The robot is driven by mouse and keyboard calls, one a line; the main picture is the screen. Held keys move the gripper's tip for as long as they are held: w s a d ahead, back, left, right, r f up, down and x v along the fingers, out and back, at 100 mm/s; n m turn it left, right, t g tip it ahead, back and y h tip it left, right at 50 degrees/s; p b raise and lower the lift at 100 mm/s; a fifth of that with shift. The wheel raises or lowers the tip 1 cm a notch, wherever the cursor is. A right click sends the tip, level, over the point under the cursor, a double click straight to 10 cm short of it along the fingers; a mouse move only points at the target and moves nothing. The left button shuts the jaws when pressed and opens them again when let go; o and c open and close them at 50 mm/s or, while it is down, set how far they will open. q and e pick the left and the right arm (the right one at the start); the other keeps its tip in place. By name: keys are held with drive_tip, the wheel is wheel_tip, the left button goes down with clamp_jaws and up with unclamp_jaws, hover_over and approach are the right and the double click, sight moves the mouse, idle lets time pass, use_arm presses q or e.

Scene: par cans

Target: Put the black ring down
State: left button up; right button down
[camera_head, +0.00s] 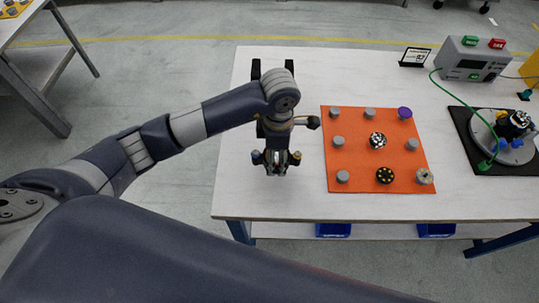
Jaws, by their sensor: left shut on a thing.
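My left gripper (276,160) hangs over the white table (300,204), to the left of the orange mat (350,152). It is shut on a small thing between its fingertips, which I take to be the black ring. The fingers hide most of it, so its outline is not clear. I cannot tell whether it touches the table. My right gripper is not in view.
The orange mat carries several grey pegs (342,176), a purple cap (404,113), a black disc with yellowish dots (385,175) and a pale ring-like part (424,177). A tester (470,60) and a round fixture (512,150) stand at right.

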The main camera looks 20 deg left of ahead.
use_arm(q)
drive_tip(key=shift+a, duration=0.85)
drive_tip(key=shift+a+f+p, duration=0.1)
drive_tip(key=shift+f+p, duration=0.2)
drive_tip(key=shift+p, duration=0.1)
wheel_tip(320, 180, down, 2)
drive_tip(key=shift+f+p, duration=0.25)
drive_tip(key=shift+p, duration=0.15)
drive_tip(key=shift+w+f, duration=0.1)
drive_tip(key=shift+f, duration=0.2)
drive_tip(key=shift+f, duration=0.15)
drive_tip(key=o, duration=1)
